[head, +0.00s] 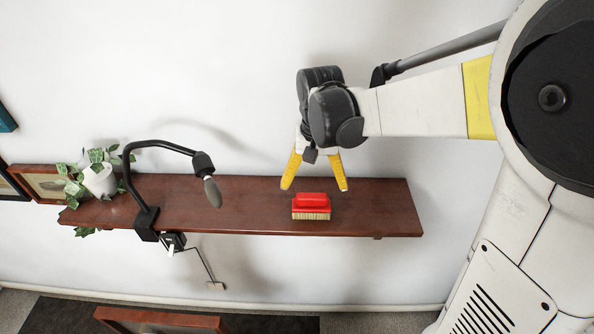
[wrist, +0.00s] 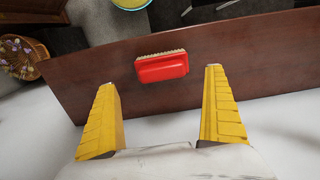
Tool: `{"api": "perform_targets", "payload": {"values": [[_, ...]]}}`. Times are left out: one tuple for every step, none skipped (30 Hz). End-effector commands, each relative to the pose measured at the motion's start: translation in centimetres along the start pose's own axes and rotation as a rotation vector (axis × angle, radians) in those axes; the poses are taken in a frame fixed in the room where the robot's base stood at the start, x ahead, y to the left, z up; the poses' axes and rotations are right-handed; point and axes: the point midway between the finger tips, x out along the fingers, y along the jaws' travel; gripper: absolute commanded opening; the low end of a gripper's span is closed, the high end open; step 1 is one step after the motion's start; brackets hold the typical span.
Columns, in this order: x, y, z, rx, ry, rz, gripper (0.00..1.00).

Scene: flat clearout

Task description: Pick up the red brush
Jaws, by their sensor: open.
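The red brush (head: 311,202) lies on a dark wooden wall shelf (head: 380,207), right of the shelf's middle. It has a red handle on top and pale bristles along its front edge. My gripper (head: 315,188) is above and just behind the brush in the head view, with its yellow fingers spread and empty. In the wrist view, the brush (wrist: 162,67) lies beyond the tips of my open gripper (wrist: 161,77), roughly centred between them and apart from both.
A black clamp lamp (head: 148,215) is fixed to the shelf's front edge on the left. A potted plant (head: 98,180) stands at the shelf's left end. The shelf around the brush is bare, and the white wall (head: 230,70) is close behind it.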

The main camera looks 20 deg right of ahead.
Motion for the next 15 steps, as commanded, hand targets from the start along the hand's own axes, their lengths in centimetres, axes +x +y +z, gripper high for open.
{"api": "perform_targets", "payload": {"values": [[1.1,0.0,0.0,0.000,0.001,0.000,1.00],[1.7,0.0,0.0,0.000,0.001,0.000,1.00],[2.3,0.0,0.0,-0.001,0.001,0.000,1.00],[2.6,0.0,0.0,-0.001,0.001,0.000,1.00],[3.0,0.0,0.0,-0.001,0.002,0.000,1.00],[3.3,0.0,0.0,-0.001,0.002,-0.001,1.00],[3.5,0.0,0.0,-0.001,0.002,-0.001,1.00],[3.6,-0.1,0.0,-0.001,0.002,-0.001,1.00],[4.0,-0.1,0.0,-0.001,0.002,-0.001,1.00],[4.3,-0.1,0.0,-0.001,0.002,-0.001,1.00],[4.6,-0.1,0.0,-0.001,0.002,-0.001,1.00],[5.3,-0.2,0.0,-0.001,0.002,-0.001,1.00],[5.8,-0.3,0.0,-0.002,0.002,-0.001,1.00],[6.3,-0.3,0.0,-0.002,0.002,-0.001,1.00],[7.0,-0.4,0.0,-0.002,0.002,-0.001,1.00]]}}
